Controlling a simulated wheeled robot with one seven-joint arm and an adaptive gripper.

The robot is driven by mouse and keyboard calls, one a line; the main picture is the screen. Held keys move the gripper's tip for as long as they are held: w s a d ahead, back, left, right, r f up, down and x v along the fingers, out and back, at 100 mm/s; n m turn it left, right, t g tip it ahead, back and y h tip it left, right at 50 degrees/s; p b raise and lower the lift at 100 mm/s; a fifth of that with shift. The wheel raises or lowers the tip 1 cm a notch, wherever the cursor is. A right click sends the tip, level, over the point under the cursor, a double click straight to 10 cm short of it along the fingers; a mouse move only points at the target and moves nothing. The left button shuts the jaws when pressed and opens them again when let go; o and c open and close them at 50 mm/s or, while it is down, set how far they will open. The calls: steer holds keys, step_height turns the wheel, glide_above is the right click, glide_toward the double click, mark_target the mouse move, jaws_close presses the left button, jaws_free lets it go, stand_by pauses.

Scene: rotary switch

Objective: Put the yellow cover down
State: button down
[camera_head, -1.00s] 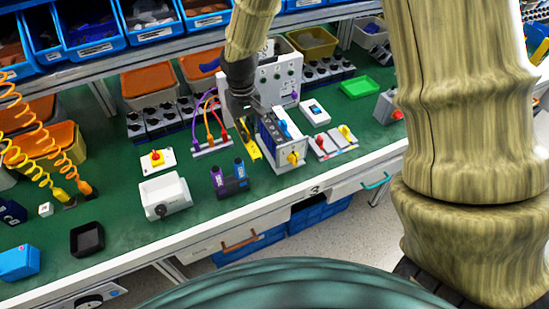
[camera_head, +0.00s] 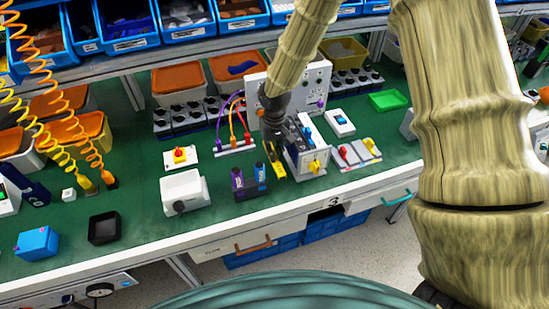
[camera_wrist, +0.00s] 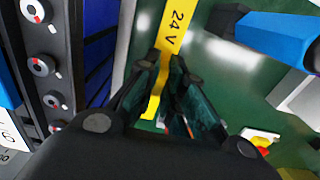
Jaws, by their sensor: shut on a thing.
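The yellow cover (camera_head: 278,170) is a narrow strip beside the left side of the grey switch box (camera_head: 311,152), which has a yellow rotary knob on its front. In the wrist view the cover (camera_wrist: 178,28) carries the label "24 V" and runs down between the fingers. My gripper (camera_head: 274,143) is above it in the head view. In the wrist view my gripper (camera_wrist: 168,78) is shut on the cover. I cannot tell whether the cover's lower end touches the green table top (camera_head: 140,215).
A black holder with two purple-blue cylinders (camera_head: 249,183) stands just left of the cover. A white box (camera_head: 185,192) is farther left. A tall grey panel with coloured cables (camera_head: 310,82) stands behind. Free green surface lies between the black tray (camera_head: 104,228) and the white box.

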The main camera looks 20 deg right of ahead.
steer(key=shift+f+p, duration=0.45)
steer(key=shift+f, duration=1.55)
steer(key=shift+f, duration=0.1)
steer(key=c, duration=1.5)
jaws_free()
steer(key=shift+r+b, duration=1.15)
steer(key=shift+r, duration=5)
